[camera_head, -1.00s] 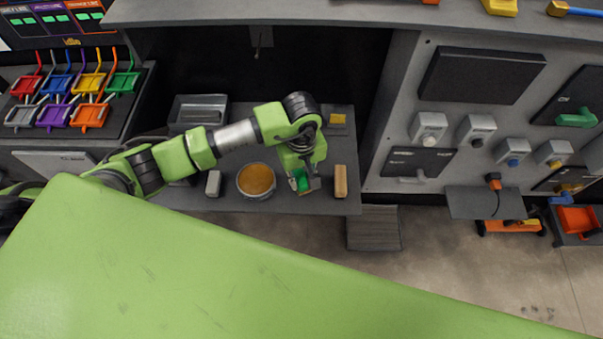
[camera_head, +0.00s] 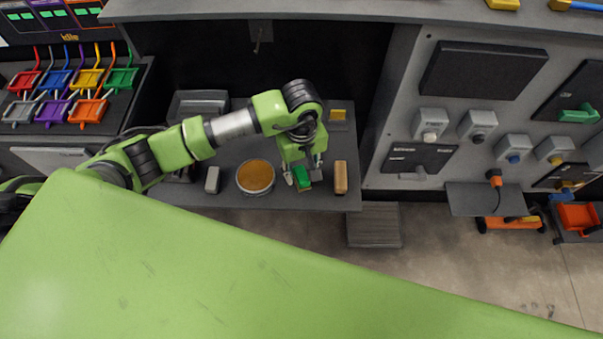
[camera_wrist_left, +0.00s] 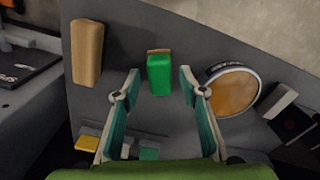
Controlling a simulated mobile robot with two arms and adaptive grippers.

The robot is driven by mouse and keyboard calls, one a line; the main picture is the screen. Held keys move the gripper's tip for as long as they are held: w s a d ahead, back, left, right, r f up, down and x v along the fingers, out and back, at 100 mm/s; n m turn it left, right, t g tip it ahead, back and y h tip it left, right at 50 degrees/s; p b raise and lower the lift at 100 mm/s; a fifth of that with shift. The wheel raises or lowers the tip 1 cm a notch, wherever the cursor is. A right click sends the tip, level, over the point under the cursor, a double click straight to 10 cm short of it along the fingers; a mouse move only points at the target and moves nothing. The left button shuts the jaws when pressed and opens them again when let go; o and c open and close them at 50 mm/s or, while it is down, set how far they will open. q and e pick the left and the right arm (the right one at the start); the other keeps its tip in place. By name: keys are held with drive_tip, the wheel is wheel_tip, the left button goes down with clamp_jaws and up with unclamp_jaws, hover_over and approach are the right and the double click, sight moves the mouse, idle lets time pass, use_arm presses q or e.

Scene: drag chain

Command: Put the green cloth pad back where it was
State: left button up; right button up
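The green cloth pad (camera_head: 302,178) lies on the dark grey shelf, between a round tin of orange-brown stuff (camera_head: 255,177) and a tan block (camera_head: 340,177). In the left wrist view the pad (camera_wrist_left: 159,77) shows a thin brown edge at its far end. My left gripper (camera_head: 303,173) is over the pad with its fingers spread. In the left wrist view my left gripper (camera_wrist_left: 159,84) has one finger on each side of the pad, with a gap on both sides. My right gripper is not in view.
A small grey block (camera_head: 212,180) lies left of the tin. A yellow piece (camera_head: 338,114) sits at the back right of the shelf (camera_head: 231,199). A wall panel with knobs (camera_head: 430,128) stands to the right. Coloured scoop-like tools (camera_head: 85,108) sit at far left.

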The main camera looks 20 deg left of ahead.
sight(302, 175)
use_arm(q)
wheel_tip(302, 175, up, 10)
drive_tip(key=b, duration=0.2)
drive_tip(key=shift+r+b, duration=0.15)
drive_tip(key=shift+b, duration=0.25)
